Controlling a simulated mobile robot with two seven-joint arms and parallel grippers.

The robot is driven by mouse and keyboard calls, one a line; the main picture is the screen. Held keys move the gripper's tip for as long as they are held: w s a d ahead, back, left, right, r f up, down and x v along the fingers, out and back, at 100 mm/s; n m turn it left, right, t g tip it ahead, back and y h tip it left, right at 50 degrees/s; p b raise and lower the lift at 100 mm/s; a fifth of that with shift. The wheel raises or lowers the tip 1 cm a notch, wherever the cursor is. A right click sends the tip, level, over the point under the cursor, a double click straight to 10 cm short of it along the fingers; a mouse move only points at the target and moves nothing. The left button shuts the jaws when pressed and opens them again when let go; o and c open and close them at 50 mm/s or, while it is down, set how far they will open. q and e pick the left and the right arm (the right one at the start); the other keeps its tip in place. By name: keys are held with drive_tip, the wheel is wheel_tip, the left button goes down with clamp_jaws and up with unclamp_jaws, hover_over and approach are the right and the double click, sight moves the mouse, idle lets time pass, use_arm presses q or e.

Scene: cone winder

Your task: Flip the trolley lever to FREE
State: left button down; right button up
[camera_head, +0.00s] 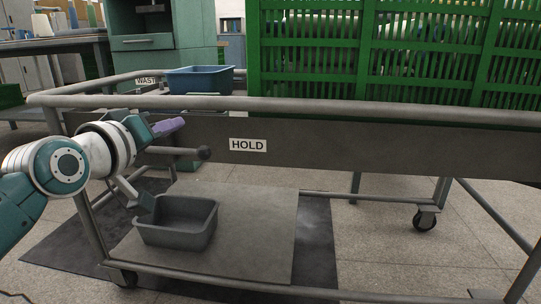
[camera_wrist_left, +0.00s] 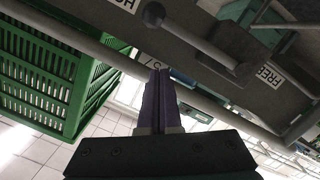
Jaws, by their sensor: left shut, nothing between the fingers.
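The trolley (camera_head: 400,147) has a dark side panel with a white HOLD label (camera_head: 248,145). The lever's dark ball knob (camera_head: 204,153) points right, towards HOLD. In the left wrist view the lever (camera_wrist_left: 195,42) runs from its ball knob to a pivot close to the FREE label (camera_wrist_left: 268,76); that label is hidden in the head view. My left gripper (camera_head: 182,123) is shut and empty, its purple fingers just above and left of the knob in the head view. The fingers (camera_wrist_left: 160,72) appear apart from the lever in the wrist view. My right gripper is not in view.
Green slatted crates (camera_head: 310,60) stand behind the trolley's top rail (camera_head: 300,106). A blue bin (camera_head: 200,80) sits behind the rail near a WASTE label (camera_head: 146,80). A grey bin (camera_head: 175,235) stands on the lower shelf (camera_head: 255,235). Space before the HOLD label looks clear.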

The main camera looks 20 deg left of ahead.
use_arm(q)
drive_tip(key=d+f+b, duration=0.1)
drive_tip(key=w+d+f+b, duration=0.1)
drive_tip(key=f, duration=0.1)
drive_tip(key=shift+f, duration=0.15)
drive_tip(key=shift+d+f, duration=0.1)
drive_tip(key=shift+f, duration=0.05)
idle(0.3)
